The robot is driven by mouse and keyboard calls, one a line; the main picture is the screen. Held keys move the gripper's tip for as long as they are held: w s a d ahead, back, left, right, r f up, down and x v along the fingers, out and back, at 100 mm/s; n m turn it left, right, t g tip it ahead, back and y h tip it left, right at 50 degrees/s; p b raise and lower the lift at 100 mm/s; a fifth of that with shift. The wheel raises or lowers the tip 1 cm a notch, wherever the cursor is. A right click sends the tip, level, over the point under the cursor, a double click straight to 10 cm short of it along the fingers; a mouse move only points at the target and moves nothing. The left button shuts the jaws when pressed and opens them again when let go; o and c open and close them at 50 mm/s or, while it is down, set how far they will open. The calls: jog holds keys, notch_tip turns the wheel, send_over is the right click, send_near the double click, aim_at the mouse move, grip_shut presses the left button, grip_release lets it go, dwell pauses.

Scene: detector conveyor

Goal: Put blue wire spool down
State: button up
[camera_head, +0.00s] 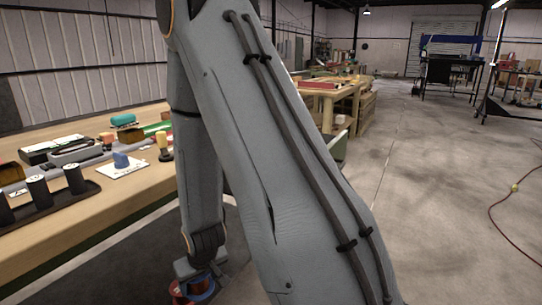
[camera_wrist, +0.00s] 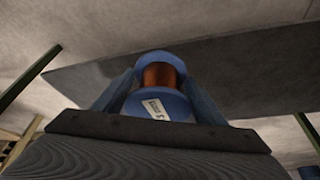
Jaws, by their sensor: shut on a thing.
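The blue wire spool (camera_wrist: 162,75) has blue flanges, a copper-coloured winding and a white label on its near flange. My gripper (camera_wrist: 158,88) is shut on it, with one finger on each side. In the head view, the spool (camera_head: 194,289) shows low in the picture, partly cut off by the bottom edge, under my gripper (camera_head: 193,272). It is beside the wooden workbench, not over its top. My arm hides much of the middle of the head view.
The wooden workbench (camera_head: 108,208) at left carries a dark tray (camera_head: 55,207) with several black cylinders, a white card (camera_head: 115,168) with a blue piece, and other items. A dark flat surface (camera_head: 128,262) lies below. Open concrete floor (camera_head: 430,170) is at right, with a red cable (camera_head: 497,209).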

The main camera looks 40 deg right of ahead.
jog(key=w+d+r+p+v, duration=0.1)
jog(key=w+p+v, duration=0.2)
jog(key=p+v, duration=1.65)
jog(key=w+d+r+p+v, duration=0.1)
jog(key=w+d+p+v, duration=0.15)
jog(key=p+v, duration=1.65)
jog(key=s+d+r+b, duration=0.1)
jog(key=d, duration=2.7)
jog(key=shift+s+r+m+b, duration=0.35)
jog(key=shift+r+m, duration=0.05)
jog(key=shift+d, duration=0.1)
jog(key=shift+w, duration=0.1)
